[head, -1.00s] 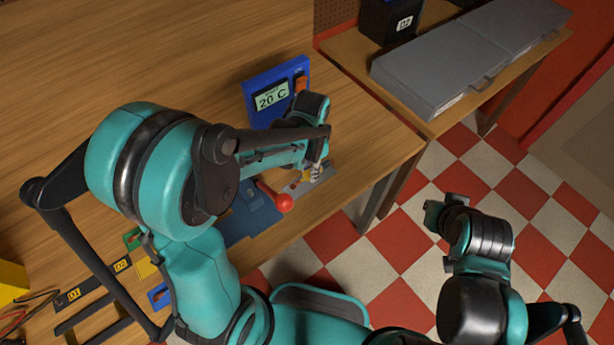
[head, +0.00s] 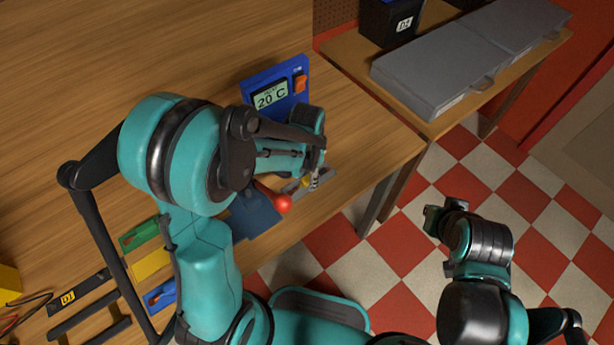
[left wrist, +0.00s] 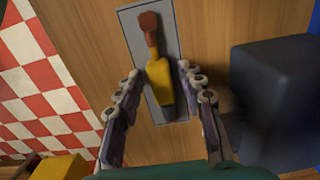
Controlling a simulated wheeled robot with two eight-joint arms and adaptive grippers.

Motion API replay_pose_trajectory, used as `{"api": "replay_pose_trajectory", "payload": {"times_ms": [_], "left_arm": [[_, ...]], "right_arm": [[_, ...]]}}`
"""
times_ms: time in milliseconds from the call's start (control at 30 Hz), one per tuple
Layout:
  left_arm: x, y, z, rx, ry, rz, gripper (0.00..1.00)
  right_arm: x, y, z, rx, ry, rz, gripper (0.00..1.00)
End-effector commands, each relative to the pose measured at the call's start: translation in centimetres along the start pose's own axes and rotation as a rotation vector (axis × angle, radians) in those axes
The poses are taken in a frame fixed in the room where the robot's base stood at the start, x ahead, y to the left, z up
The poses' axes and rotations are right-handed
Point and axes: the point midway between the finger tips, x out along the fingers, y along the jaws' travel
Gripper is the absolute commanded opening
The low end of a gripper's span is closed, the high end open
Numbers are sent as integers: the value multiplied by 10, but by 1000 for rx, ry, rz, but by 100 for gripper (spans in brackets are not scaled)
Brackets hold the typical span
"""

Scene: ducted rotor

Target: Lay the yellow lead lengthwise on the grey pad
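The yellow lead (left wrist: 158,80) has a reddish-brown end and lies lengthwise on the grey pad (left wrist: 135,45) in the left wrist view. It tilts slightly relative to the pad's long sides. My left gripper (left wrist: 162,88) has its fingers apart, one on each side of the lead, with visible gaps to it. In the head view the left gripper (head: 315,180) is over the pad (head: 325,178) near the table's front edge, and mostly hides the lead. My right gripper (head: 434,216) is over the checkered floor, away from the table; its fingers are too unclear to judge.
A red ball knob (head: 281,203) on a dark blue base (head: 252,220) stands close left of the pad. A blue panel (head: 262,84) reading 20 C is behind. Green (head: 140,235), yellow (head: 150,266) and blue pieces lie at left. A dark block (left wrist: 275,100) is beside the gripper.

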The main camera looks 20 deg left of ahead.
Motion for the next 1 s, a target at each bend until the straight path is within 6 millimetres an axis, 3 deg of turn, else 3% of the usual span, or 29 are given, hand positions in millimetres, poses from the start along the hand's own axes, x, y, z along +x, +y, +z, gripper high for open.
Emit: {"api": "replay_pose_trajectory", "payload": {"times_ms": [367,800,1000], "left_arm": [[-6,0,0,0,0,0,42],[-96,0,0,0,0,0,42],[-120,0,0,0,0,0,42]], "right_arm": [[-5,0,-4,0,0,0,0],[-26,0,-19,0,0,0,0],[-30,0,-22,0,0,0,0]]}}
